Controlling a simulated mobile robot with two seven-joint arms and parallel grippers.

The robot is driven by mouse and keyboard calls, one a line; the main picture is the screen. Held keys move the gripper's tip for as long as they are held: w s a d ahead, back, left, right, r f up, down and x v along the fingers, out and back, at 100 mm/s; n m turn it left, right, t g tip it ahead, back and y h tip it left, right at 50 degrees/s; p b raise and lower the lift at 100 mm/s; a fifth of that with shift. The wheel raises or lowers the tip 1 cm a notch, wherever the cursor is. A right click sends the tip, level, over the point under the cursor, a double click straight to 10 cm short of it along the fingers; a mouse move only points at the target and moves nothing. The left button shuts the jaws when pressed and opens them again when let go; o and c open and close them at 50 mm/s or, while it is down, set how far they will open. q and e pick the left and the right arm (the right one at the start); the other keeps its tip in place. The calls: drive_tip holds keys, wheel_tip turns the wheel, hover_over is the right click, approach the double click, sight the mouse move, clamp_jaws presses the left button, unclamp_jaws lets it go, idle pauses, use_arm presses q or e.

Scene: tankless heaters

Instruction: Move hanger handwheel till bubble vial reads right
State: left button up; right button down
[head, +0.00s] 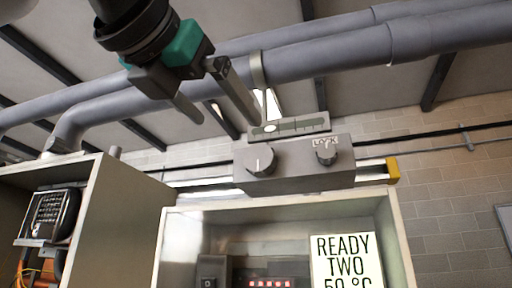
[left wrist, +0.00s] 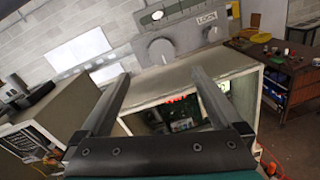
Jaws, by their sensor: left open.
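The hanger handwheel looks to be the round grey knob (head: 261,160) with a white pointer mark, on the left of a grey box (head: 292,172). The knob also shows in the left wrist view (left wrist: 161,51). A second knob (head: 326,152) sits under the word LOCK. The bubble vial (head: 290,127) lies along the box top, with a pale round bubble left of its middle. My left gripper (head: 228,119) is open and empty, above and left of the knob, apart from it. In the left wrist view, its spread fingers (left wrist: 162,77) point towards the knob. My right gripper is not seen.
Large grey pipes (head: 330,58) run overhead, with a hanger strap (head: 258,72) around one. An open cabinet (head: 400,245) with a READY TWO sign (head: 345,262) stands below the box. Another cabinet (head: 120,205) is at left. A yellow-ended rail (head: 392,170) sticks out right.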

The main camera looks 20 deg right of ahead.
sight(258, 154)
use_arm(q)
drive_tip(key=p+x, duration=0.4)
drive_tip(key=x, duration=0.8)
drive_tip(key=shift+s+r+p, duration=0.1)
drive_tip(key=shift+p, duration=0.25)
drive_tip(key=shift+w+d, duration=0.4)
drive_tip(key=shift+c, duration=0.2)
drive_tip(key=c, duration=1.3)
drive_tip(key=shift+m, duration=0.3)
